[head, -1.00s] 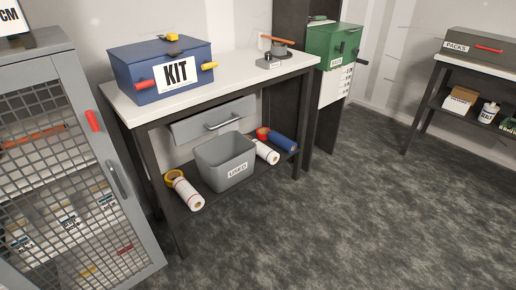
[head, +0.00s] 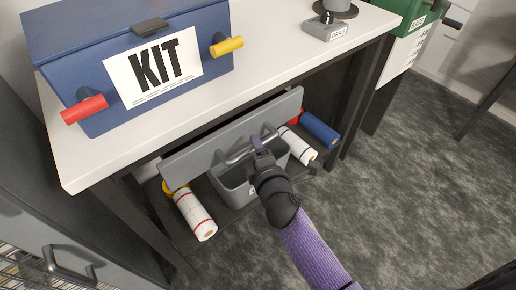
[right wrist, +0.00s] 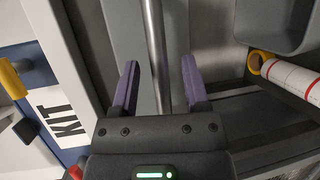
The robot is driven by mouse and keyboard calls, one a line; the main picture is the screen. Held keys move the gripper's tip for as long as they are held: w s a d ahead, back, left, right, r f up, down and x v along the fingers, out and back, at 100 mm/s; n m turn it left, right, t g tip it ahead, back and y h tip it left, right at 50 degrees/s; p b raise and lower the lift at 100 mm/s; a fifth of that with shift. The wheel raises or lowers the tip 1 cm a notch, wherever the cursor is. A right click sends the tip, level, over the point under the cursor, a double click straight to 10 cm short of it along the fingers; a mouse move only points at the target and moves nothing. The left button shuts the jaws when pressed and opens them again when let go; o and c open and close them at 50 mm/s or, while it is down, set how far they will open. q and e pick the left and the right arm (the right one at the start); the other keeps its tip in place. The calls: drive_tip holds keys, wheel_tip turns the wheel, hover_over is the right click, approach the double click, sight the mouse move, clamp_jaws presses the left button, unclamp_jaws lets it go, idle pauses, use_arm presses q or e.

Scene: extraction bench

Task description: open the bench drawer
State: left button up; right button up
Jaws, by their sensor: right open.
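The bench drawer has a grey front panel (head: 205,148) under the white benchtop. A dark gap shows behind its top edge; how far it stands out is hard to tell. Its metal bar handle (head: 238,154) is on the front. My right gripper (head: 262,147) is at the handle's right part. In the right wrist view, my right gripper (right wrist: 160,80) is open, with its purple fingers on either side of the handle bar (right wrist: 156,45) and space showing on both sides. The gripper hides part of the handle in the head view. My left gripper is not in view.
A blue KIT box (head: 135,60) stands on the benchtop (head: 300,50). Below the drawer, a grey bin (head: 233,190) sits on the shelf between white rolls (head: 195,213) and a blue roll (head: 320,128). A grey cabinet door stands at left. Floor is clear at right.

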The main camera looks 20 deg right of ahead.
drive_tip(key=shift+w+f, duration=0.15)
drive_tip(key=shift+w, duration=0.45)
clamp_jaws()
idle(0.7)
idle(0.3)
